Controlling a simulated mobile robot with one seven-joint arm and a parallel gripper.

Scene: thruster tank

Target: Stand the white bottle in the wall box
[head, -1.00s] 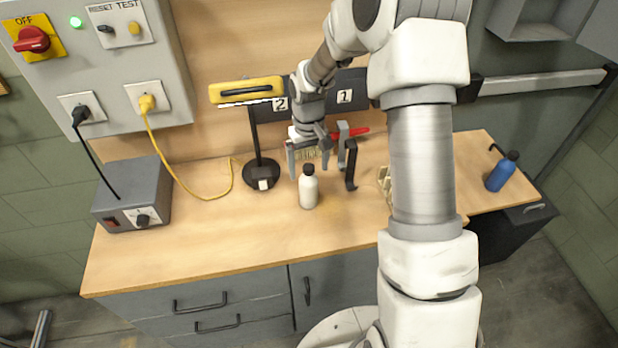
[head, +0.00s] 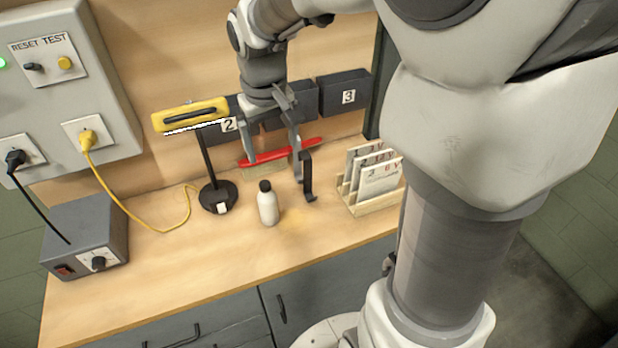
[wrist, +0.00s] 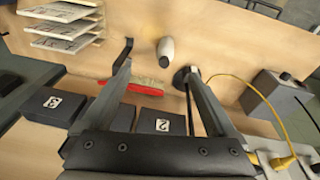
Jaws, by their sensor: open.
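The white bottle (head: 268,208) with a black cap stands upright on the wooden bench in the head view. In the wrist view the bottle (wrist: 167,47) shows beyond the fingertips, about midway between them. My gripper (head: 273,165) is open and empty, above and behind the bottle, apart from it; its fingers also show in the wrist view (wrist: 157,72). Dark wall boxes hang on the back panel: box 2 (head: 215,137) left, box 3 (head: 345,92) right, and one between them (head: 302,92), partly covered by my gripper, its label hidden.
A black stand (head: 218,197) with a yellow-handled tool (head: 190,115) is left of the bottle. A red-handled brush (head: 265,162) lies behind. A black hook (head: 308,180) and card rack (head: 375,200) stand right. A grey power unit (head: 85,235) and yellow cable are left. The front bench is clear.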

